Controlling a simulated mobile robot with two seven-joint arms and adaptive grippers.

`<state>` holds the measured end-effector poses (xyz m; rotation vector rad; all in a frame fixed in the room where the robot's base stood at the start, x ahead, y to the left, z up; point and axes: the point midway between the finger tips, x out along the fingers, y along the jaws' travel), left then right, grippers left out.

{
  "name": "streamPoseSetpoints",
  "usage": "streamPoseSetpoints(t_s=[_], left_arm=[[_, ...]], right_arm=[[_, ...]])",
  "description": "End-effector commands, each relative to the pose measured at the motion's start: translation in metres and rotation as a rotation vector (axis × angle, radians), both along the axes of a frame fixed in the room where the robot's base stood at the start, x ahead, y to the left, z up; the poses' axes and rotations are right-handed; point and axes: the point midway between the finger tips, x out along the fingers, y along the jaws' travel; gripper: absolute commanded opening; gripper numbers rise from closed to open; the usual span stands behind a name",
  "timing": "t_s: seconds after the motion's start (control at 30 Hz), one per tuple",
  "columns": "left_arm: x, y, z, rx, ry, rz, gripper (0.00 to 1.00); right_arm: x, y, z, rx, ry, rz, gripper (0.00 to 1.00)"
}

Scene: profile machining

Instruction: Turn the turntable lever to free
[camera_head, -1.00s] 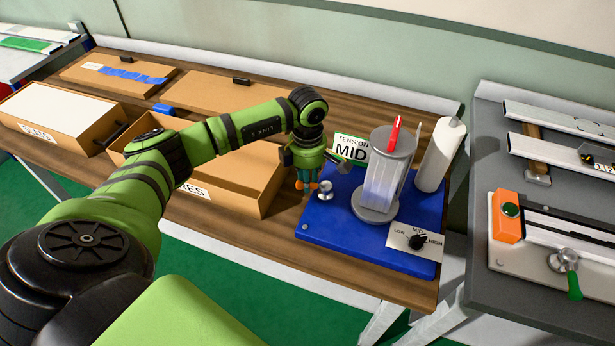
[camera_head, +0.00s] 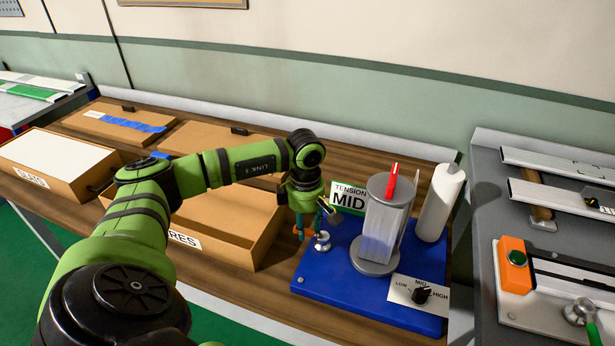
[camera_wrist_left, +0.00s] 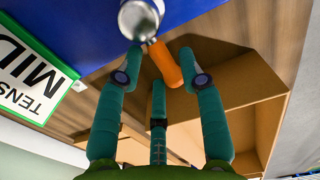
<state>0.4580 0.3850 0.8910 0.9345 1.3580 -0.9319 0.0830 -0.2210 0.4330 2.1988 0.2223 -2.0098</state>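The lever has a silver hub (camera_head: 322,242) and an orange handle (camera_head: 301,232) at the left edge of a blue base plate (camera_head: 345,296). In the left wrist view the silver hub (camera_wrist_left: 139,20) is at the top, with the orange handle (camera_wrist_left: 164,62) angled down and right from it. My left gripper (camera_head: 309,222) points down over the lever. In the wrist view its green fingers (camera_wrist_left: 156,68) are spread, with the handle's end between the two front fingertips; contact cannot be told. The grey turntable spool (camera_head: 382,232) with a red piece on top stands on the plate.
A "TENSION MID" sign (camera_head: 349,197) stands behind the lever. A tension dial (camera_head: 422,295) is at the plate's front right, and a white cylinder (camera_head: 440,203) behind. An open cardboard box (camera_head: 225,262) lies left of the gripper. A grey machine bench (camera_head: 485,240) is right.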

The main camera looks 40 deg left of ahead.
Motion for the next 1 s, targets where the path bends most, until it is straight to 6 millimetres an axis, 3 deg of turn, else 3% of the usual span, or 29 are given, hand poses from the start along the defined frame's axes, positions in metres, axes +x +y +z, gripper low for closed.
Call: streamPoseSetpoints(t_s=[0.3, 0.43, 0.8, 1.0], left_arm=[[0.000, 0.000, 0.000, 0.000, 0.002, 0.004, 0.49], [0.000, 0.000, 0.009, 0.001, 0.001, 0.005, 0.49], [0.001, 0.000, 0.083, -0.001, -0.004, 0.004, 0.49], [0.000, 0.000, 0.112, -0.001, -0.001, 0.004, 0.49]], right_arm=[[0.002, -0.005, 0.000, -0.006, -0.004, 0.002, 0.40], [0.002, -0.004, 0.000, -0.005, -0.004, 0.002, 0.40], [0.001, -0.002, 0.000, -0.003, -0.003, 0.001, 0.40], [0.001, -0.002, 0.000, -0.002, -0.002, 0.001, 0.40]])
